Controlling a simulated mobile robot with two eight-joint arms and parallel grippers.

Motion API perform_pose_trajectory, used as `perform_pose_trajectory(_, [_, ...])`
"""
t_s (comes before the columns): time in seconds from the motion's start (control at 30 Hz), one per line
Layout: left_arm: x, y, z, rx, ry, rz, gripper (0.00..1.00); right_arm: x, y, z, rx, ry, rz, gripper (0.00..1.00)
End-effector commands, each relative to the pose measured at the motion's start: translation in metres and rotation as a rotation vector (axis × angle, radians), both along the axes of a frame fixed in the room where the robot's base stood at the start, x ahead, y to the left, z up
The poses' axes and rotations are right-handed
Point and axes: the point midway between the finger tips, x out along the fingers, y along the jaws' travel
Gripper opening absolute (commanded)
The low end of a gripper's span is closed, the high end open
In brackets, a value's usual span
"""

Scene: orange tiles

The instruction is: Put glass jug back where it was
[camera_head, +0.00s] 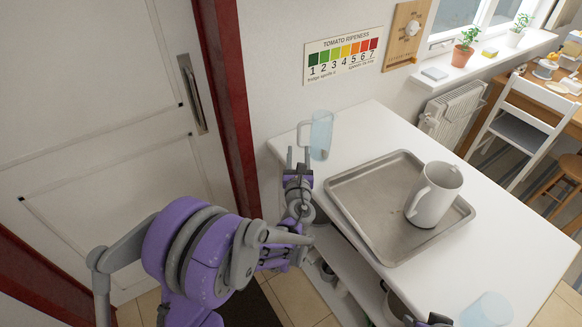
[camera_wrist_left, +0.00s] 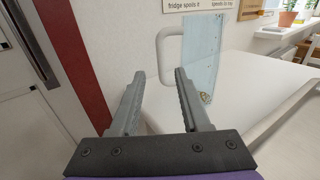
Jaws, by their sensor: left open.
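The glass jug (camera_head: 321,136) is pale blue and see-through, with a whitish handle on its left side. It stands upright at the far left part of the white table, near the wall. In the left wrist view the jug (camera_wrist_left: 203,55) shows just beyond the fingers, its handle above the gap between them. My left gripper (camera_head: 298,158) is open and empty, at the table's left edge on the near side of the jug, apart from it. A small dark piece at the bottom edge of the head view may be part of my right gripper (camera_head: 432,321); its jaws cannot be made out.
A metal tray (camera_head: 365,188) lies on the white table (camera_head: 515,240) and holds a large grey-white mug (camera_head: 436,194). Another pale blue glass vessel (camera_head: 487,310) is at the bottom right. A door with a red frame (camera_head: 232,110) stands close on the left. Shelves under the table hold pots.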

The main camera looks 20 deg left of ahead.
Motion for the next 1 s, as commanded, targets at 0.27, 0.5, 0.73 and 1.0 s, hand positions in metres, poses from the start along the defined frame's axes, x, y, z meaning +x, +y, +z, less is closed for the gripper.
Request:
perform_pose_trajectory(0.27, [-0.019,0.016,0.014,-0.219,-0.030,0.065,0.47,0.000,0.000,0.001,0.000,0.000,0.000,0.47])
perform_pose_trajectory(0.5, [-0.111,0.058,0.022,-1.056,-0.159,0.377,0.47,0.000,0.000,0.000,0.000,0.000,0.000,0.47])
perform_pose_trajectory(0.73, [-0.227,0.043,-0.014,-1.853,-0.300,0.829,0.47,0.000,0.000,0.000,0.000,0.000,0.000,0.47])
perform_pose_trajectory(1.0, [-0.324,-0.017,-0.049,-2.422,-0.399,1.365,0.47,0.000,0.000,0.000,0.000,0.000,0.000,0.47])
